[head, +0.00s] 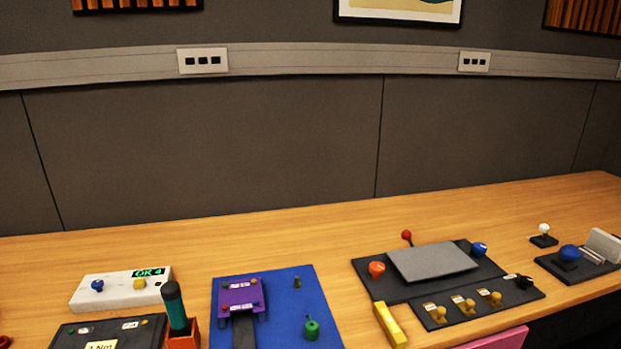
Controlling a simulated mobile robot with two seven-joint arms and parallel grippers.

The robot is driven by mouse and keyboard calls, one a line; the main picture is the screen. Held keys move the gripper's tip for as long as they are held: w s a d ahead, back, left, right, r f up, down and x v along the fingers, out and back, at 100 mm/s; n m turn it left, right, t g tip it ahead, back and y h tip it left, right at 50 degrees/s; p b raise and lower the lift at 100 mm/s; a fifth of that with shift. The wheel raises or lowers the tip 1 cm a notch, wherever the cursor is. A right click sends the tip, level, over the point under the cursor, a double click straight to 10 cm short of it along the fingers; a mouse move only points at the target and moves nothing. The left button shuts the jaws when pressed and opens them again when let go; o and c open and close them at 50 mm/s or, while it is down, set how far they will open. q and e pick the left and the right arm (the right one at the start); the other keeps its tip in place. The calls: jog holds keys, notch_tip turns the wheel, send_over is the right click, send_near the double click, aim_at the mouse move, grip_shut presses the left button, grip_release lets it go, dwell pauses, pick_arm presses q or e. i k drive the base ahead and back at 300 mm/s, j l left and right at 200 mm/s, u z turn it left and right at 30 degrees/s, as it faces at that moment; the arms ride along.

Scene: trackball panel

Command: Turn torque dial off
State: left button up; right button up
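A black panel (130,332) lies at the lower left of the head view, cut off by the bottom edge. It carries small white labels and a larger cream label (101,345) that seems to read in Nm. No torque dial can be clearly made out on its visible part. Behind it stands a white box (103,291) with a blue knob (97,285), a yellow knob (139,284) and a green display (149,272) that seems to read "OK 4". Neither of my grippers is in view.
A dark green-handled tool (174,305) stands upright in an orange holder (186,338) beside the black panel. A blue mat (285,285) bears a purple plate (240,296) and a green knobbed piece (311,328). Dark panels with knobs (376,269) lie right. The table's back strip is clear.

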aim_at(96, 285)
jog(key=u, duration=1.25)
jog(key=j+z, duration=0.1)
jog(key=z, duration=0.3)
jog(key=j+z, duration=0.15)
jog(key=z, duration=0.2)
jog(key=j+z, duration=0.15)
jog(key=z, duration=0.25)
jog(key=j+z, duration=0.25)
jog(key=k+j+z, duration=0.25)
jog(key=j, duration=0.15)
jog(key=k+j+z, duration=0.1)
jog(key=j, duration=0.3)
jog(key=k+j+z, duration=0.1)
jog(key=j, duration=0.25)
jog(key=k+j, duration=0.1)
jog(key=j, duration=0.4)
